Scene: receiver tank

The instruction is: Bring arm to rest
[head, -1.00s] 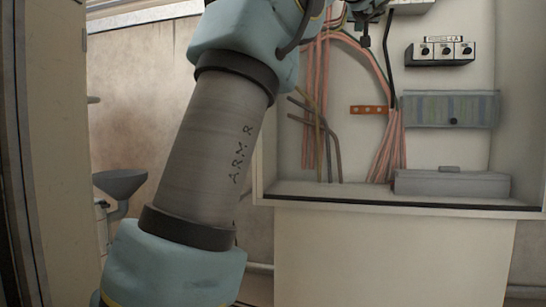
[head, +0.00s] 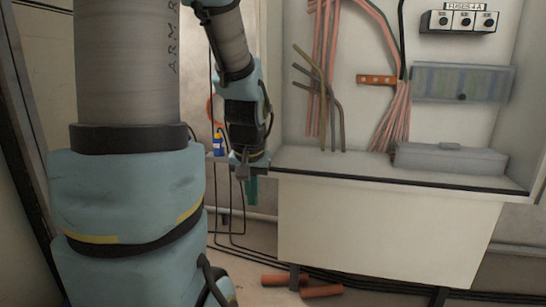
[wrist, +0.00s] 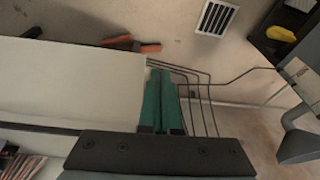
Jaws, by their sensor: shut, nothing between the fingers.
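My gripper (head: 250,188) shows in the head view, pointing down just off the left front corner of the open cabinet. Its teal fingers are together with nothing between them. The wrist view also shows my gripper (wrist: 162,76), its two teal fingers side by side beside the white cabinet panel (wrist: 70,85). I cannot tell the exact gap between the fingers and the panel. My arm fills the left of the head view and bends over at the top.
The cabinet (head: 385,232) stands on the right, with pink cables (head: 392,130) and a grey box (head: 450,160) inside. Red cylinders (head: 322,291) lie on the floor below. A blue bottle (head: 218,143) is behind my arm. Dark pipes run along the wall.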

